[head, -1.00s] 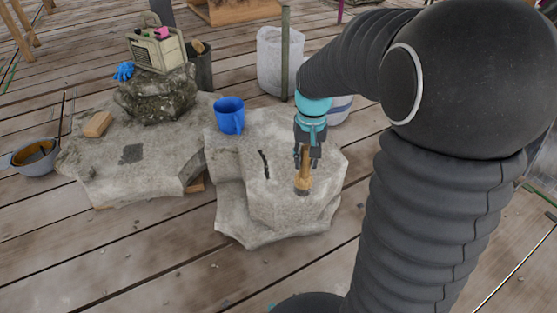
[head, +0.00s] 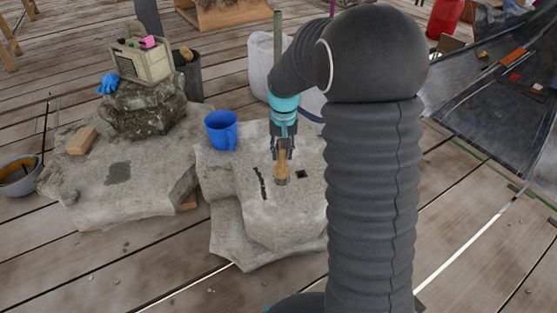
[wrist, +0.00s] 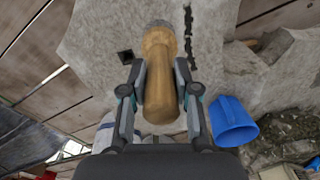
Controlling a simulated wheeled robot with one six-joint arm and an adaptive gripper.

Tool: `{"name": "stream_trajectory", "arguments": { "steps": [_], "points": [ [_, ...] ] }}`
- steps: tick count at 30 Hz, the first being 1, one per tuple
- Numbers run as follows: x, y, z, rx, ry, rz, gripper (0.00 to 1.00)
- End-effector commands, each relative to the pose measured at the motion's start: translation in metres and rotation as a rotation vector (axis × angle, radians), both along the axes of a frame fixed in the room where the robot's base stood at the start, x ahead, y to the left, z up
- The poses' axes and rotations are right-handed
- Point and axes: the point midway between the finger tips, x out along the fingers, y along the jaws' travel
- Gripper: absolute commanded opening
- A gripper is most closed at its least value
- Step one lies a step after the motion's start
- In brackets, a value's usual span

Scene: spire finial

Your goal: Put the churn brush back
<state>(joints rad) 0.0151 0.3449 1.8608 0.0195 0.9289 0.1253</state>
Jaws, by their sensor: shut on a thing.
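The churn brush (head: 283,164) has a turned wooden handle and a dark lower end. My gripper (head: 283,148) is shut on its handle from above and holds it about upright over the pale stone block (head: 240,215). Whether its lower end touches the stone is unclear. A small dark square, perhaps a hole (head: 302,174), is in the stone just right of the brush. A dark jagged crack (head: 261,183) is on its left.
A blue mug (head: 221,130) stands on the stone's back left. A wider slab (head: 150,190) to the left bears a wooden block (head: 81,140) and a rock with a radio (head: 142,60). A dark bin (head: 189,80) and a pale sack (head: 261,60) stand behind.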

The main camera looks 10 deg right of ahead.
Motion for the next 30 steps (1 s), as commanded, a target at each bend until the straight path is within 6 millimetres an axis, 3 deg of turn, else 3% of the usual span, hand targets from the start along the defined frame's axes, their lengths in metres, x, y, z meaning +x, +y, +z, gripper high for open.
{"name": "stream_trajectory", "arguments": {
  "steps": [7, 11, 19, 30],
  "points": [
    [0.024, 0.005, -0.014, 0.000, 0.000, -0.001, 0.00],
    [0.025, 0.005, -0.021, 0.000, 0.000, -0.001, 0.00],
    [0.025, 0.005, -0.054, 0.000, 0.000, -0.001, 0.00],
    [0.025, 0.005, -0.058, 0.000, -0.001, -0.001, 0.00]
  ]
}}
